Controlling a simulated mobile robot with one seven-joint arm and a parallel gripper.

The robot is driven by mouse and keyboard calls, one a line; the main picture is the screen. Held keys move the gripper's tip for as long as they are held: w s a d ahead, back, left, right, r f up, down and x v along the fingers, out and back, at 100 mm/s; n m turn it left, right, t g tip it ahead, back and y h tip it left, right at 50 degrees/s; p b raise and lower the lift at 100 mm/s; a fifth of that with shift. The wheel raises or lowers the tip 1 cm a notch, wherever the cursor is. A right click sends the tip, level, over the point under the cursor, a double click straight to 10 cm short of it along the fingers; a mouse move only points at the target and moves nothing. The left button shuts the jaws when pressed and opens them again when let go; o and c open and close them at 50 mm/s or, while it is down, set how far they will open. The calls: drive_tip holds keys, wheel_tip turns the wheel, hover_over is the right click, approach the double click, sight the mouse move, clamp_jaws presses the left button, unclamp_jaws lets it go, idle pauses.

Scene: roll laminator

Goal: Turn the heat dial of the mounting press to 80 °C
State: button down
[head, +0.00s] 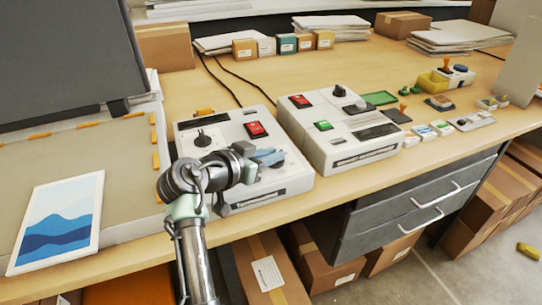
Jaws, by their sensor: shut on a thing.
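A pale control box (290,186) stands at the table's front edge, beside the grey padded bed. On its top are a black dial (203,139) with a marked face at the back left and a red switch (256,130). My gripper (270,157) is over the front right of this box, its bluish fingers shut on a front dial (277,165). The fingers largely hide that dial, so I cannot read its setting. I cannot make out any temperature marks on the box.
A second pale box (345,150) with red and green switches and a black knob (339,91) stands close on the right. The grey bed (95,165) and a blue wave picture (60,222) lie left. Small boxes (285,45) line the back.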

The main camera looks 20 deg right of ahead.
drive_tip(key=c, duration=0.9)
unclamp_jaws()
drive_tip(key=shift+o, duration=0.2)
drive_tip(key=v, duration=1.3)
drive_tip(key=shift+d+r, duration=0.1)
